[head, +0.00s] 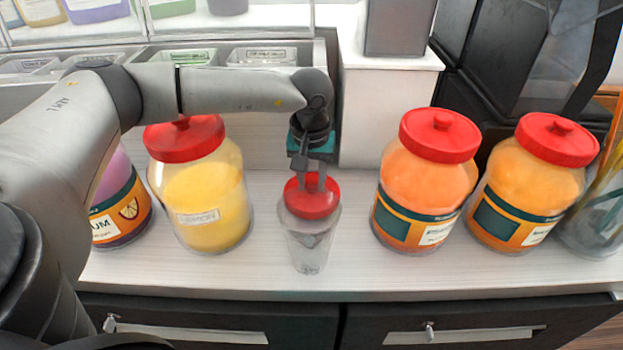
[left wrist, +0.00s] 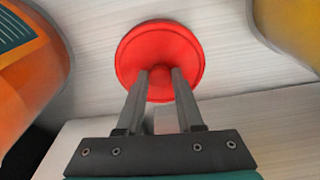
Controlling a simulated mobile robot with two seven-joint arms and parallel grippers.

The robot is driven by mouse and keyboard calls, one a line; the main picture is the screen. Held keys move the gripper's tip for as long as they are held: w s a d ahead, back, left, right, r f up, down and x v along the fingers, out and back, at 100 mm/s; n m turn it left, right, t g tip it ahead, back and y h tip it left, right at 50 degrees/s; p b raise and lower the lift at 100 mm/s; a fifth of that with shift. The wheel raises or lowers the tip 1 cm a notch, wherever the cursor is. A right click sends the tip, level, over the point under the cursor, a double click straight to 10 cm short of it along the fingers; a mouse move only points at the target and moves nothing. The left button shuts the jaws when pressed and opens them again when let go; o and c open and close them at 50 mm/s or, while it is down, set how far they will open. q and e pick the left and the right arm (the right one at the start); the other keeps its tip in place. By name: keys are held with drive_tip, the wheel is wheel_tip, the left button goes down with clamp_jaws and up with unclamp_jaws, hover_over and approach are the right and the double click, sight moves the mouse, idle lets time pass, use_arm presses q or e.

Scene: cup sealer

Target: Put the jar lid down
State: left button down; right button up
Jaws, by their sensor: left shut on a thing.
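My left gripper (head: 314,186) is shut on the knob of a round red jar lid (head: 311,202). In the left wrist view the two fingertips (left wrist: 160,72) close around the knob of the red lid (left wrist: 160,48). The lid is roughly level. In the head view a clear cup (head: 308,250) shows directly below the lid, and the lid hides its top. I cannot tell whether lid and cup touch. A purple jar (head: 117,195) labelled PLUM stands at the left, its top hidden behind my arm. My right gripper is not in view.
A yellow lemon jar (head: 207,205) and two orange jars (head: 424,190) (head: 524,190) stand on the counter (head: 340,275) with red lids on. A white box (head: 385,100) stands behind. Bare counter lies either side of the cup. Drawers are below the front edge.

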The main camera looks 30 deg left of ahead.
use_arm(q)
drive_tip(key=c, duration=0.5)
unclamp_jaws()
drive_tip(key=shift+f, duration=0.15)
drive_tip(key=shift+c, duration=0.2)
drive_tip(key=shift+r, duration=0.2)
wheel_tip(320, 180, up, 12)
drive_tip(key=s, duration=0.1)
drive_tip(key=shift+s+d+p, duration=0.15)
drive_tip(key=shift+d+p, duration=0.15)
